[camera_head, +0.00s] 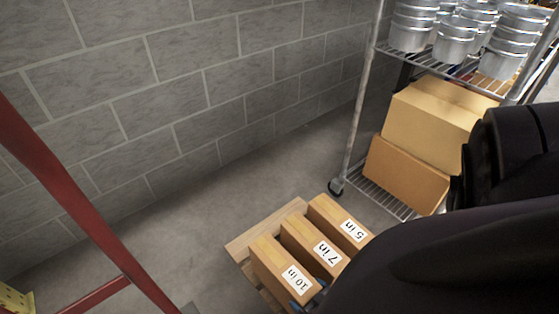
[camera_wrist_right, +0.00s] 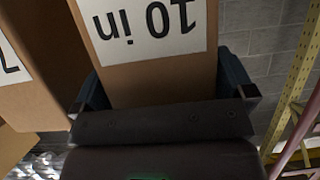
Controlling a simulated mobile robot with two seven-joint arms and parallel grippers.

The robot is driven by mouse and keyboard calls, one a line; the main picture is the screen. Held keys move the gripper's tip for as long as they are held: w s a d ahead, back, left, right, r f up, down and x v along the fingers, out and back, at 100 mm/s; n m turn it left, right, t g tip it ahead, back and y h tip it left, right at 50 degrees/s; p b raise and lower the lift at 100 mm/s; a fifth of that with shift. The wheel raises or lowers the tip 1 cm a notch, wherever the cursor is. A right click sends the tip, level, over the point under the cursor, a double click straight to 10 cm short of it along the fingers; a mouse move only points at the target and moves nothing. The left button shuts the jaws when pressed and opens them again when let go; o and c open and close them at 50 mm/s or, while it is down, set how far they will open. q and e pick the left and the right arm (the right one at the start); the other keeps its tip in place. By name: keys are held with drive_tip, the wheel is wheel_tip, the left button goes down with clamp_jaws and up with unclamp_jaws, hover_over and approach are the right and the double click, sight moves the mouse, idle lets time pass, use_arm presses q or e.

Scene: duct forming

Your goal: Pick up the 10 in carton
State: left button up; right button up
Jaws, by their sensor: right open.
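The 10 in carton (camera_head: 268,266) is a brown box with a white "10 in" label, at the near end of a row on a wooden pallet (camera_head: 247,243). In the right wrist view the carton (camera_wrist_right: 160,82) lies between the two fingers of my right gripper (camera_wrist_right: 164,78), its label upside down. The fingers are open, one at each side of the carton; I cannot tell whether they touch it. In the head view my right arm hides most of this gripper and the carton's lower right part. My left gripper is not in view.
The 7 in carton (camera_head: 299,242) and the 5 in carton (camera_head: 328,216) stand close beside it on the pallet. A wire shelf (camera_head: 360,110) with large boxes (camera_head: 432,115) and metal cans (camera_head: 455,40) stands at right. A red frame (camera_head: 60,180) crosses the left. Bare floor lies toward the block wall.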

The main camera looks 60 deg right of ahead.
drive_tip(key=c, duration=1.4)
drive_tip(key=shift+r, duration=0.15)
drive_tip(key=shift+c, duration=0.7)
drive_tip(key=shift+w, duration=0.1)
